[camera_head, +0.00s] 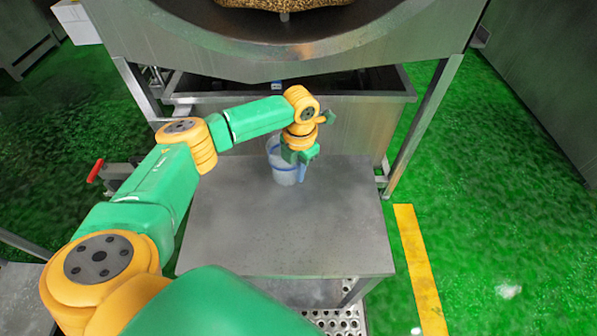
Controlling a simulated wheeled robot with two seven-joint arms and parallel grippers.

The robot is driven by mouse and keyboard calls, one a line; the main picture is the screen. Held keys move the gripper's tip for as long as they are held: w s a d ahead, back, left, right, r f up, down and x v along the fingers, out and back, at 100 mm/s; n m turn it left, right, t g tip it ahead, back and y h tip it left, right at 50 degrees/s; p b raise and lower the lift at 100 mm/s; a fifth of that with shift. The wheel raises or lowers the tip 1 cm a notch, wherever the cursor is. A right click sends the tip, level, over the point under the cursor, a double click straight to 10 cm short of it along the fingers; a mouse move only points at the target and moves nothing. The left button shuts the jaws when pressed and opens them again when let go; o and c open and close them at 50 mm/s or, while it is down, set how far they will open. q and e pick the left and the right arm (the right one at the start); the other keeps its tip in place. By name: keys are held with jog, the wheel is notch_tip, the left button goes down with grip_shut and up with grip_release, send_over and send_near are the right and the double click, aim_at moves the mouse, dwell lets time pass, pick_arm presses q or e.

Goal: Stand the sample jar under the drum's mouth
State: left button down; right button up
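The sample jar (284,174) is a clear, whitish cup with a blue band. It appears upright at the far part of the grey metal table (290,240), in front of the drum housing. My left gripper (301,158) points down at the jar's right side, its green fingers overlapping the rim and a blue part there. Whether the fingers are closed on the jar is hidden from this angle. The drum's mouth (285,30) is at the top, with brown grainy material inside, beyond and above the jar. My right gripper is out of view.
A metal trough (340,108) lies below the drum, behind the table. Slanted frame legs (425,125) flank it. A red-handled lever (95,171) is at the left. The near tabletop is bare. Green floor with a yellow stripe (420,265) is open at the right.

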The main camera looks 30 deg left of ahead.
pick_arm(q)
jog(key=shift+f, duration=0.1)
jog(key=shift+f, duration=0.15)
jog(key=c, duration=1.1)
grip_release()
jog(key=r, duration=0.6)
jog(key=r+p, duration=0.1)
jog(key=r, duration=0.5)
jog(key=shift+s+d+r, duration=0.1)
jog(key=shift+d+r, duration=0.1)
